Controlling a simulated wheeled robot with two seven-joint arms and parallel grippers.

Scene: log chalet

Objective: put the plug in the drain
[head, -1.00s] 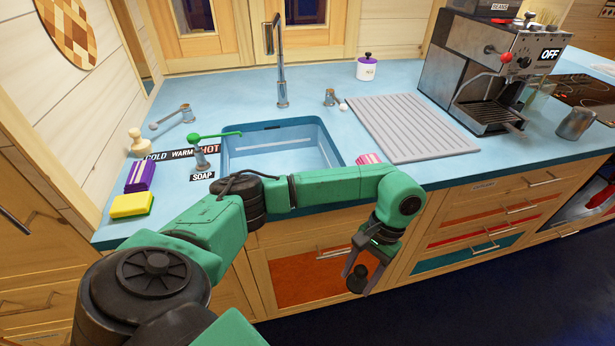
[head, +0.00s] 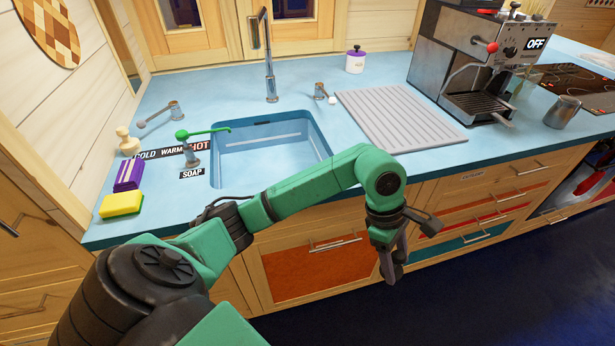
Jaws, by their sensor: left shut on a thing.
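The sink basin (head: 265,160) is set in the blue counter. Its near part and most of its floor are hidden behind the rim and my arm, and I cannot make out the drain. My left gripper (head: 394,268) hangs in front of the drawers, below the counter edge and right of the sink, fingers pointing down. It is shut on the plug, a small dark piece that showed between the fingers a second ago. The fingers now hide it almost wholly. My right gripper is not in view.
A tall tap (head: 268,60) stands behind the basin. A green-handled soap dispenser (head: 190,150), a yellow sponge (head: 121,205) and a purple packet (head: 129,176) are on the left. A grey drying mat (head: 400,118) and a coffee machine (head: 470,65) are on the right.

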